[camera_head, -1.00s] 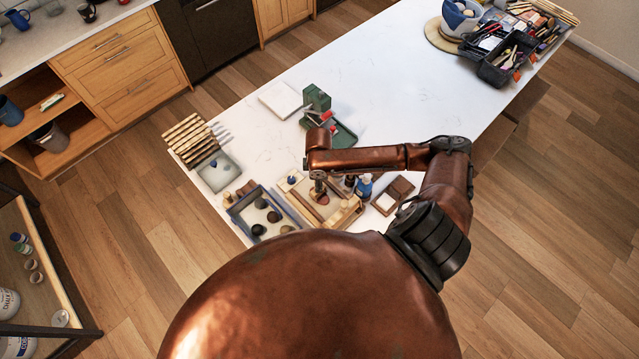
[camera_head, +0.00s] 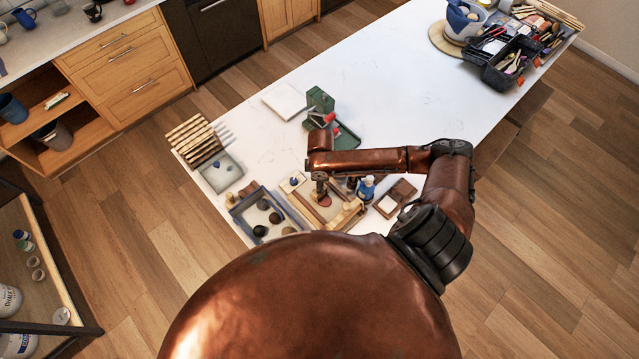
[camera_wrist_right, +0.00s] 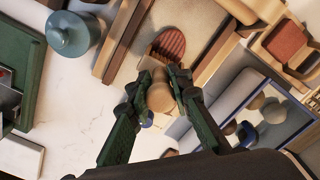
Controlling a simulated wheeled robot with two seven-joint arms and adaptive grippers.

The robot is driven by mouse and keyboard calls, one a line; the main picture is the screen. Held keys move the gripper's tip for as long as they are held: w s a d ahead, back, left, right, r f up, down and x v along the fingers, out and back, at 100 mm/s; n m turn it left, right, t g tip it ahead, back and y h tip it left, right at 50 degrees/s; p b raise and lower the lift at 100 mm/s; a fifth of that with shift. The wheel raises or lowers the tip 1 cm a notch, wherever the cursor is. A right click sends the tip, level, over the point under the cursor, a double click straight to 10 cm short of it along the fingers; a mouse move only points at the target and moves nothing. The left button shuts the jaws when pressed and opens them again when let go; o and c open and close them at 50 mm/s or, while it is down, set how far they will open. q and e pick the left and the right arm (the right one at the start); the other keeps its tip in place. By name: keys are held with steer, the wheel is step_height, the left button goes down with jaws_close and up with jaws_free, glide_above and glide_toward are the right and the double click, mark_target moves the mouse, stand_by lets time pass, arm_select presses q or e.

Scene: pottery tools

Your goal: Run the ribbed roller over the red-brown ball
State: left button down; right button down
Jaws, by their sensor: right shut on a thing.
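The red-brown clay (camera_head: 325,201) lies on the wooden-edged board (camera_head: 309,213) at the table's near end. In the right wrist view the clay (camera_wrist_right: 172,42) looks flat and rounded, with parallel ridges across it, not like a ball. My right gripper (camera_head: 320,186) is beside the clay, over the board. My left gripper is in neither view.
A blue-edged tray (camera_head: 236,213) with dark balls is left of the board. A blue bottle (camera_head: 366,187) and a brown box (camera_head: 396,198) stand to its right. The table's far middle is clear.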

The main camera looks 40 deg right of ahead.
steer(key=shift+s, duration=0.45)
steer(key=shift+s+d, duration=0.1)
steer(key=shift+s, duration=0.45)
step_height(320, 180, up, 6)
stand_by(0.8)
steer(key=shift+w, duration=0.1)
stand_by(0.3)
